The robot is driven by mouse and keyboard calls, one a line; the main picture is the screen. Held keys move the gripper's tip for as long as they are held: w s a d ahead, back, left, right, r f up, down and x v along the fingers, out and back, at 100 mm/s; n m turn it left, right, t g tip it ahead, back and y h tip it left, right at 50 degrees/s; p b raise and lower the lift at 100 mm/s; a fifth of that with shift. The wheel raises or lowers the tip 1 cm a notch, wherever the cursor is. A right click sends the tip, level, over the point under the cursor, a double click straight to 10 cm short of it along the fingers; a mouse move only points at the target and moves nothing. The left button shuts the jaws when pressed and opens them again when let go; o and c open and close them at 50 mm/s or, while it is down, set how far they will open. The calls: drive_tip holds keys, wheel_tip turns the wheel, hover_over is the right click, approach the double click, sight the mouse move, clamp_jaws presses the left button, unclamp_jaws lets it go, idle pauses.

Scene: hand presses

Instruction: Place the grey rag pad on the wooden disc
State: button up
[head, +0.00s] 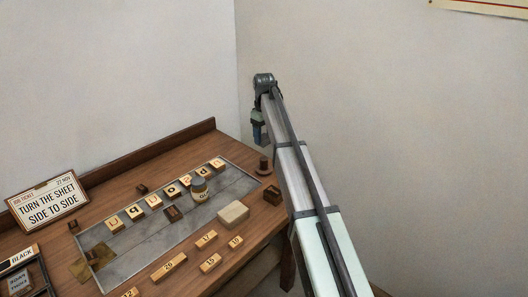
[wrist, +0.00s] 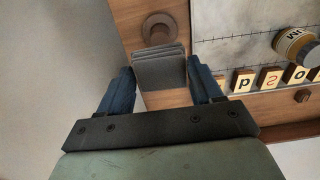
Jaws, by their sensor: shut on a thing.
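The grey rag pad (wrist: 160,71) is between the blue fingers of my gripper (wrist: 161,84) in the wrist view, and the gripper is shut on it. It looks like a stack of folded layers. The wooden disc (wrist: 146,28) lies beyond the pad in the wrist view, with a round brown knob at its middle. In the head view the disc (head: 258,172) lies at the bench's right end, with a dark upright peg on it. My gripper (head: 258,132) hangs above the bench there, apart from the disc. The pad cannot be made out in the head view.
A dark wooden block (head: 273,194) stands close to the disc. A cream block (head: 233,213), a jar (head: 199,190) and letter tiles (head: 154,201) sit on or by the grey metal plate (head: 138,242). Numbered tiles (head: 168,267) lie in front. A raised ledge (head: 160,145) runs along the back.

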sight(264, 137)
drive_tip(key=shift+f, duration=3.5)
drive_tip(key=shift+f, duration=0.15)
drive_tip(key=o, duration=1)
wheel_tip(264, 137, up, 12)
drive_tip(key=shift+r, duration=0.15)
